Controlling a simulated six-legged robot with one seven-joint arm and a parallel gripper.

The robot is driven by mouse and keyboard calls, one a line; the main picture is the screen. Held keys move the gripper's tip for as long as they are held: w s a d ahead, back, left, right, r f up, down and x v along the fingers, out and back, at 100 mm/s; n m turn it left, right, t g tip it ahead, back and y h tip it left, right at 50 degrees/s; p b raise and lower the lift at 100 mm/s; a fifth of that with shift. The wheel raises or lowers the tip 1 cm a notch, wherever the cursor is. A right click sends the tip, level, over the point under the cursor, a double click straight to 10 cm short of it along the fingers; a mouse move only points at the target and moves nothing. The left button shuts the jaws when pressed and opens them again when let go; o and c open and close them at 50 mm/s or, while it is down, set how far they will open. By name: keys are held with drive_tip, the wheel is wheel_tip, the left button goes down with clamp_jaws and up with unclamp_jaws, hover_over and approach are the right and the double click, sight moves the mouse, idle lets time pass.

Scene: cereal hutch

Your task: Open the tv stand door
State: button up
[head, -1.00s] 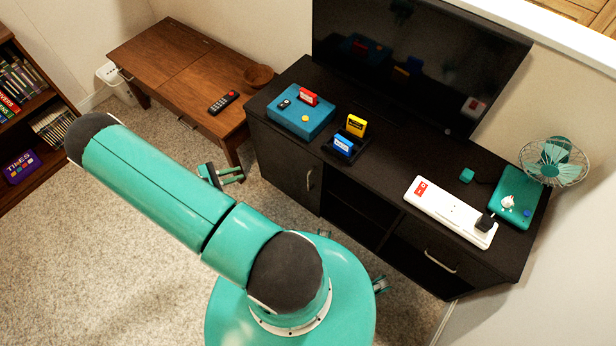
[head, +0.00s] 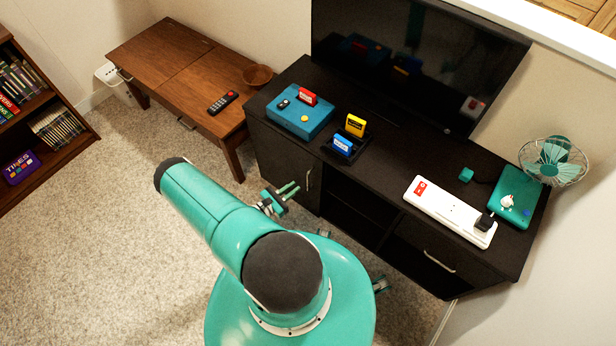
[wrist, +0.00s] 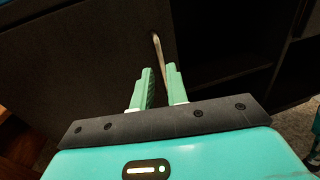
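The black TV stand (head: 395,170) stands along the wall. Its left door (head: 283,170) is closed and has a vertical metal handle (head: 308,178) near its right edge. In the wrist view the handle (wrist: 158,50) rises just beyond the fingertips, in line with the gap between them. My gripper (head: 288,190) is in front of the door, close to the handle. I cannot tell whether a fingertip touches the handle.
The open shelf bay (head: 352,215) is right of the door, then a drawer (head: 440,255) with its own handle. A wooden table (head: 165,60) stands to the left. A TV (head: 415,60), a blue console (head: 300,118) and a power strip (head: 450,212) are on top. Carpet lies clear at left.

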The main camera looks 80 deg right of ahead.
sight(308, 177)
drive_tip(key=x, duration=0.8)
drive_tip(key=shift+d, duration=0.1)
clamp_jaws()
